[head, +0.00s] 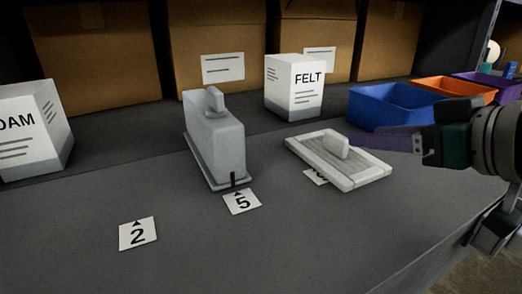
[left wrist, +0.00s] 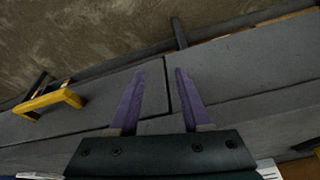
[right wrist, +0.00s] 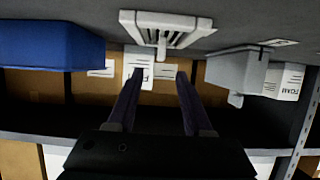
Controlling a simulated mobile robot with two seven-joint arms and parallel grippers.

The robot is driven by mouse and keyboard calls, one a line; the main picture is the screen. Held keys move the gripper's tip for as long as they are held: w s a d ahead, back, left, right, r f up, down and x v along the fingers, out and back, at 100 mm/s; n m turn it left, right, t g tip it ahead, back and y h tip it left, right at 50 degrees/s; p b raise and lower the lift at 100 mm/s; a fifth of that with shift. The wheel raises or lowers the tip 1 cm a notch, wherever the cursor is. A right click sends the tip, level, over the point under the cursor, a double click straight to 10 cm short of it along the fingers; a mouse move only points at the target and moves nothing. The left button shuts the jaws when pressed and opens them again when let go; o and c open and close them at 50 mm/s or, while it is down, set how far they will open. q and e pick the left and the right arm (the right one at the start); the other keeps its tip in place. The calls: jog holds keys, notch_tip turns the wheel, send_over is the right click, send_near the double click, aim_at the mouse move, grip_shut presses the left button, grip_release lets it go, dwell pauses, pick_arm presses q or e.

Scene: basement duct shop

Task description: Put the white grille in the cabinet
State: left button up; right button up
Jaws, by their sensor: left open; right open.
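The white grille (head: 312,151) is a flat slatted panel with an upright knob (head: 335,147), lying on the grey worktop over a mostly covered number card. In the right wrist view the grille (right wrist: 180,22) is ahead of the fingertips, its knob pointing toward them. My right gripper (head: 352,141) is open and empty, its fingertips close to the knob's right side; I cannot tell whether they touch. It also shows in the right wrist view (right wrist: 156,76). My left gripper (left wrist: 161,74) is open and empty. I cannot make out the cabinet for certain.
A grey box-like part (head: 218,140) with a handle stands left of the grille, by card 5 (head: 242,201). Card 2 (head: 138,233) lies in front. A FELT box (head: 293,88) and blue bin (head: 388,108) stand behind. A yellow handle (left wrist: 50,102) shows on grey panels.

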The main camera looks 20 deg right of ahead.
aim_at(338, 134)
jog(key=b+x, duration=0.1)
jog(key=x, duration=0.7)
jog(key=shift+w+a, duration=0.1)
jog(key=shift+w, duration=0.15)
grip_shut()
dwell(1.1)
